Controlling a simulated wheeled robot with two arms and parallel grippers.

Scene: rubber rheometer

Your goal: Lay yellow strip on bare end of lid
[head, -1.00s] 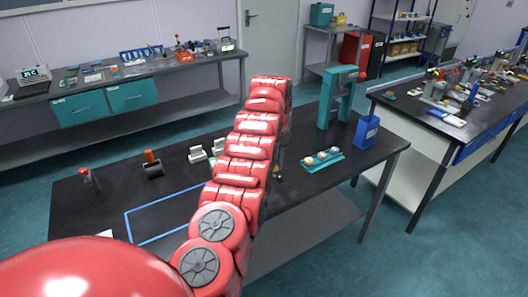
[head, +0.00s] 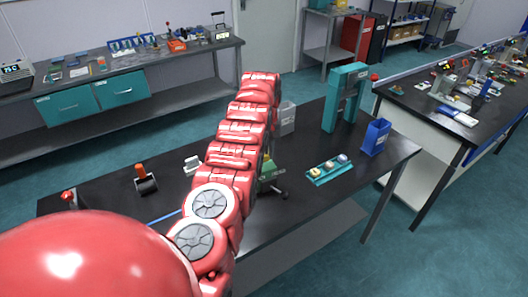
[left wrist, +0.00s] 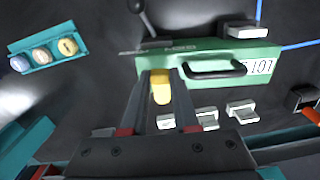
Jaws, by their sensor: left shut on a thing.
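In the left wrist view my left gripper (left wrist: 161,82) is shut on a short yellow strip (left wrist: 160,88), which sits between the two fingers. The fingertips and strip overlap the near edge of a green lid (left wrist: 215,53), left of its black handle. I cannot tell whether the strip touches the lid. The lid has a white label with black letters at its right end. In the head view only a bit of the green lid (head: 268,168) shows beside my red arm, which hides the left gripper. My right gripper is in neither view.
A teal tray (head: 318,180) holds round pieces. A blue bin (head: 376,138) and a teal frame (head: 330,115) stand on the black table's right part. White blocks (left wrist: 242,110) lie near the lid. An orange-handled roller (head: 146,182) stands to the left.

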